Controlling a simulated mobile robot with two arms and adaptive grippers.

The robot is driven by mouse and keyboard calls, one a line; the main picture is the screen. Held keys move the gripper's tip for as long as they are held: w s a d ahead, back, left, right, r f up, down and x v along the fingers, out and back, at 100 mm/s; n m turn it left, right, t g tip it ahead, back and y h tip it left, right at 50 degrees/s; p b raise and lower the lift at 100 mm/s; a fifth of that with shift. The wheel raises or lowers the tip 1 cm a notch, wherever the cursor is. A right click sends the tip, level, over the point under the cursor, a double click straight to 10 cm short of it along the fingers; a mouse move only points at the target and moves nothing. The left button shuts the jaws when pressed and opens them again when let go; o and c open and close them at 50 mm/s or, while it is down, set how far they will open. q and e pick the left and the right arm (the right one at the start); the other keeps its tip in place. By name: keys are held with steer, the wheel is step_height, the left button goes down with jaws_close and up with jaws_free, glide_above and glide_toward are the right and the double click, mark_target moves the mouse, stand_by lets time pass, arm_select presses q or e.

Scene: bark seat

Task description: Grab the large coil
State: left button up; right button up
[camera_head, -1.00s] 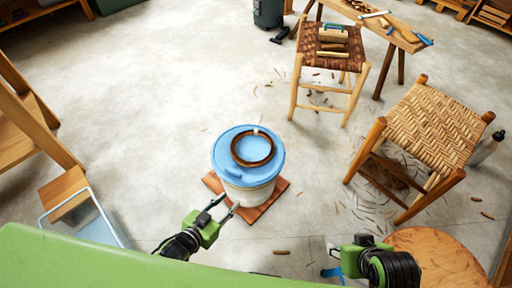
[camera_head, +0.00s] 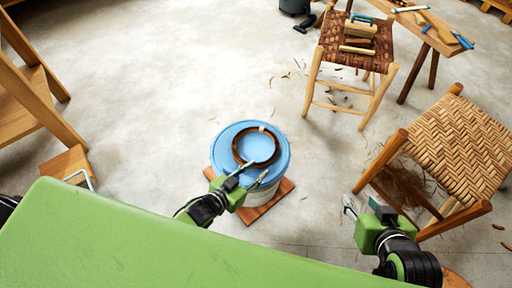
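A brown coil (camera_head: 236,148), a ring with a small pale tag at its top, lies flat on the blue lid (camera_head: 222,150) of a white bucket. My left gripper (camera_head: 257,172) is at the front of the lid, its two fingers apart. One fingertip is at the coil's front edge and the other is lower, near the lid's rim. Whether that fingertip touches the coil cannot be told. My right gripper (camera_head: 349,206) is at the lower right, away from the bucket; its fingers are seen from the side and their gap is unclear.
The bucket stands on a reddish-brown board (camera_head: 277,195). A woven-seat stool (camera_head: 462,145) is close to my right gripper. A darker stool (camera_head: 357,36) with tools and a wooden bench (camera_head: 430,32) stand behind. Wooden steps (camera_head: 35,90) are at left. Floor left of the bucket is clear.

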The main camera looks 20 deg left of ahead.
mark_target(272, 158)
arm_select(q)
steer(key=b+x, duration=0.1)
steer(key=x, duration=0.3)
steer(key=shift+w, duration=0.1)
steer(key=b+x, duration=0.1)
steer(key=x, duration=0.1)
steer(key=shift+w+d+f+b, duration=0.15)
steer(key=shift+w+d+b, duration=0.05)
steer(key=shift+b, duration=0.15)
steer(key=shift+b+x, duration=0.5)
steer(key=shift+x, duration=0.65)
steer(key=shift+w, duration=0.1)
arm_select(e)
steer(key=w+a+r+t+y, duration=0.1)
steer(key=w+r+t, duration=0.3)
steer(key=r, duration=0.5)
steer(key=w+a+r+t+y, duration=0.2)
steer(key=r+t, duration=0.4)
steer(key=r, duration=0.3)
steer(key=shift+w+a+r+n, duration=0.15)
steer(key=shift+w+a+n, duration=0.15)
steer(key=shift+w+a, duration=0.7)
steer(key=shift+w+d, duration=0.15)
steer(key=shift+d, duration=0.05)
arm_select(q)
jaws_close()
